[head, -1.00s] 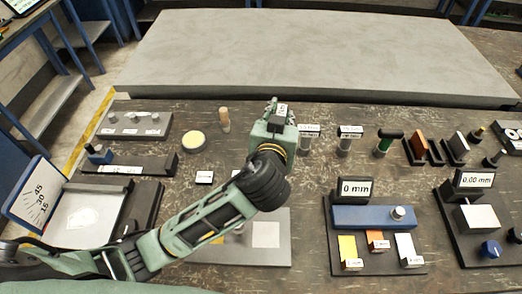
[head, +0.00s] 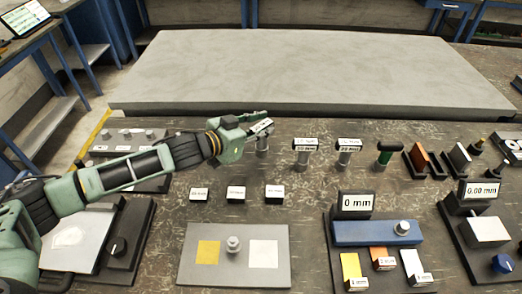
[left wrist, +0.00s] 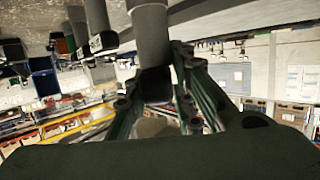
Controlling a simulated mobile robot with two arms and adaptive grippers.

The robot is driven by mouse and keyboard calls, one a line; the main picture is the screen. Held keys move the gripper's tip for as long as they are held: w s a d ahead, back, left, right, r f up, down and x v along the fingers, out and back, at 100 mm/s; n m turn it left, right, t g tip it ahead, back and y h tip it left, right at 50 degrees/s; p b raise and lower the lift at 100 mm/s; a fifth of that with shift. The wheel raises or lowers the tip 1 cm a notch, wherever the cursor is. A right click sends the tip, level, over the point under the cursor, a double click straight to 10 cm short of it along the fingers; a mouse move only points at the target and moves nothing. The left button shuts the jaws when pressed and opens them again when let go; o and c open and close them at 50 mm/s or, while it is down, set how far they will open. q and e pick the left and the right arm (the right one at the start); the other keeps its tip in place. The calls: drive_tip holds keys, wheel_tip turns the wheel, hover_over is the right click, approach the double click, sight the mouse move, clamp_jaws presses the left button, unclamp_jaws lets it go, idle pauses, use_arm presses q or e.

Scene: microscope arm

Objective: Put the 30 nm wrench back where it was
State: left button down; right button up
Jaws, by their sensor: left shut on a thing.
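My left gripper (head: 256,127) reaches in from the left, at the back of the table. It is shut on a grey wrench (head: 262,142) with a white label on its top; the label is too small to read. In the left wrist view the grey shaft of the held wrench (left wrist: 151,38) stands between the two fingers (left wrist: 157,90). Two similar labelled wrenches, a middle one (head: 302,158) and a right one (head: 344,158), stand upright to its right. I cannot tell whether the held wrench touches the table. My right gripper is not in view.
Three small label blocks, left (head: 198,194), middle (head: 236,193) and right (head: 275,192), sit in front. A green-handled tool (head: 384,157) stands further right. A grey plate (head: 190,270) and a 0 mm gauge stand (head: 356,204) lie nearer. A raised grey slab (head: 310,70) lies behind.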

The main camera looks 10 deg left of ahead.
sight(257, 145)
use_arm(q)
wheel_tip(257, 145, down, 2)
drive_tip(key=shift+f, duration=0.2)
drive_tip(key=shift+d+f, duration=0.1)
drive_tip(key=shift+f, duration=1.5)
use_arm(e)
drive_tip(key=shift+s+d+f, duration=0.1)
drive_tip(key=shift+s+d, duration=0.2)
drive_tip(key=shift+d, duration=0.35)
use_arm(q)
drive_tip(key=shift+f, duration=0.15)
drive_tip(key=c, duration=1.5)
unclamp_jaws()
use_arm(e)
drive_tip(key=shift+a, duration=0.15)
